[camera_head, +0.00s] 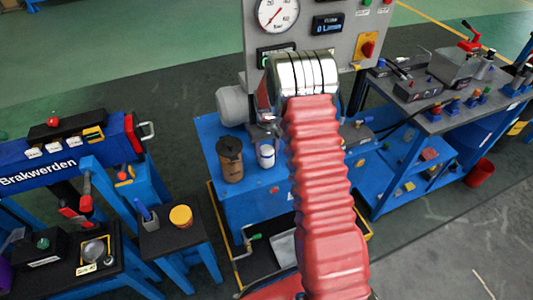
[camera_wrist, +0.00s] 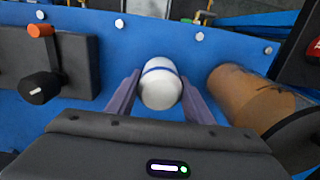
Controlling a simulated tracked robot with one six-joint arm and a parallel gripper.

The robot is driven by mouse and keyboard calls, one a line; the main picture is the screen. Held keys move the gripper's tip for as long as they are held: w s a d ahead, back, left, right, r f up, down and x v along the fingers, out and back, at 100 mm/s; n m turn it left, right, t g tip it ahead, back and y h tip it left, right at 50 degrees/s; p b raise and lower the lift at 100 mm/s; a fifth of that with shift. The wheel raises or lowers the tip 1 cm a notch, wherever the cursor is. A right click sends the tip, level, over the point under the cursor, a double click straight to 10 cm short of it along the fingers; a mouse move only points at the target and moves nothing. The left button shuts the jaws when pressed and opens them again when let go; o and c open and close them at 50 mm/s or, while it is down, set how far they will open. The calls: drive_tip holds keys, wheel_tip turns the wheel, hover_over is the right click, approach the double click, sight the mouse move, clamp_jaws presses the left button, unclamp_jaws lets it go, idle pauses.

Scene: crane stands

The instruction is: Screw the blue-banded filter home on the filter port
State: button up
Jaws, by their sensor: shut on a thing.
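The blue-banded filter (camera_wrist: 160,88) is a white, rounded cylinder with a thin blue band near its far end in the wrist view. My gripper (camera_wrist: 160,82) has one finger on each side of it and is shut on it. In the head view the white filter (camera_head: 266,157) shows just left of my red-sleeved arm, above the blue stand. My arm hides the gripper fingers there. I cannot make out the filter port in either view, nor whether the filter touches it.
A brown cylinder with a dark top (camera_head: 230,160) stands close left of the filter in the head view; it is at the right in the wrist view (camera_wrist: 250,97). A dark block with a black knob (camera_wrist: 40,88) is on the blue surface. A gauge panel (camera_head: 345,45) rises behind.

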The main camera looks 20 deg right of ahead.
drive_tip(key=c, duration=0.4)
drive_tip(key=shift+m, duration=2.6)
drive_tip(key=shift+c, duration=0.3)
drive_tip(key=shift+m, duration=2.6)
drive_tip(key=m, duration=0.5)
